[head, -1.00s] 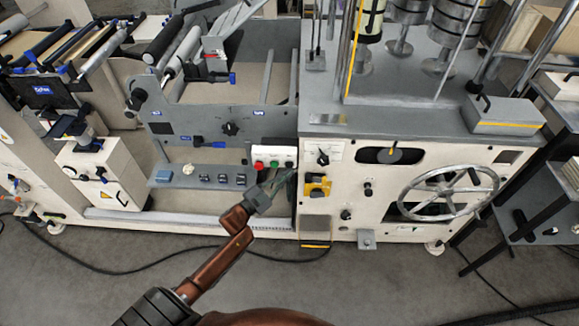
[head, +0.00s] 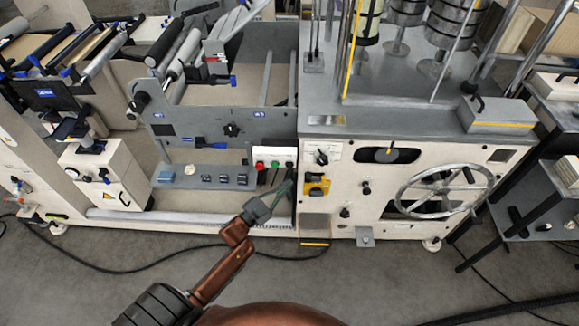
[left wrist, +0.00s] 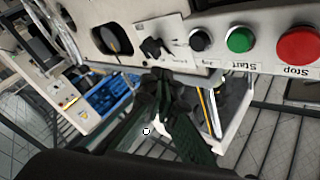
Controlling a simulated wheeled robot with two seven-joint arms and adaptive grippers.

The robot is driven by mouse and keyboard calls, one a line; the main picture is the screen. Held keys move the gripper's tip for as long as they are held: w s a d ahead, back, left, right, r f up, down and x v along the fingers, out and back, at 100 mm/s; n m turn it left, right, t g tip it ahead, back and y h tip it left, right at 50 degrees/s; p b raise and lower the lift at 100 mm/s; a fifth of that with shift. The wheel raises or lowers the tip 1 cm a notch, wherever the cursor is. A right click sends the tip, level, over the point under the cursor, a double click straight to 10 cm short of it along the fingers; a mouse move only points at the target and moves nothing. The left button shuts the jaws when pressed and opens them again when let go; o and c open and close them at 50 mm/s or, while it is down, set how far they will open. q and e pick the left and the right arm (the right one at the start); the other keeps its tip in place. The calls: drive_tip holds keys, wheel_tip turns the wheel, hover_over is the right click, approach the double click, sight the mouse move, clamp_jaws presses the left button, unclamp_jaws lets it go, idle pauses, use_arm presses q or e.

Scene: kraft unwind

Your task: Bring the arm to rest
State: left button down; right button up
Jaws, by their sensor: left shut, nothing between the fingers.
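My left arm comes in from the bottom left of the head view. Its left gripper (head: 287,186) is shut and empty, in front of the machine, just below the small white button box (head: 276,157). In the left wrist view the gripper's dark fingers (left wrist: 168,82) point toward the machine, close below a black rotary knob (left wrist: 152,47). That view also shows a black button, a green Start button (left wrist: 240,40) and a red Stop button (left wrist: 299,44). My right gripper is in neither view.
The grey machine panel (head: 250,122) and the white cabinet with a spoked handwheel (head: 448,190) stand ahead. A yellow device (head: 317,185) is right of the gripper. A black cable (head: 110,268) lies on the floor. Dark-legged shelving (head: 527,165) stands at the right.

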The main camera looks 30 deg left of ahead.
use_arm(q)
drive_tip(key=s+a+f+n+g+y, duration=0.1)
drive_tip(key=s+f+n+g+y, duration=0.15)
drive_tip(key=s+f, duration=0.65)
drive_tip(key=s+a+f+n+g+y+p, duration=0.1)
drive_tip(key=s+f+n+g, duration=0.15)
drive_tip(key=f, duration=1.25)
drive_tip(key=s+a+f+n+g+y, duration=0.1)
drive_tip(key=s+a+f+g, duration=0.15)
drive_tip(key=s+f, duration=0.7)
drive_tip(key=s+d+f+n+g+p, duration=0.1)
drive_tip(key=s+d+f+g, duration=0.15)
drive_tip(key=s+f, duration=0.55)
drive_tip(key=s+d+f+n+g, duration=0.1)
drive_tip(key=s+f+g, duration=0.3)
drive_tip(key=s+f, duration=0.45)
drive_tip(key=s+d+f+g, duration=0.2)
drive_tip(key=s+f, duration=0.1)
drive_tip(key=s, duration=0.7)
drive_tip(key=s+d+f+g, duration=0.2)
drive_tip(key=s+f, duration=0.1)
drive_tip(key=s, duration=0.8)
drive_tip(key=shift+s+d+f+n+g+p, duration=0.15)
drive_tip(key=shift+s+d+n+g+p, duration=0.15)
drive_tip(key=shift+d+n, duration=0.1)
drive_tip(key=shift+w+y, duration=0.15)
drive_tip(key=shift+y, duration=0.1)
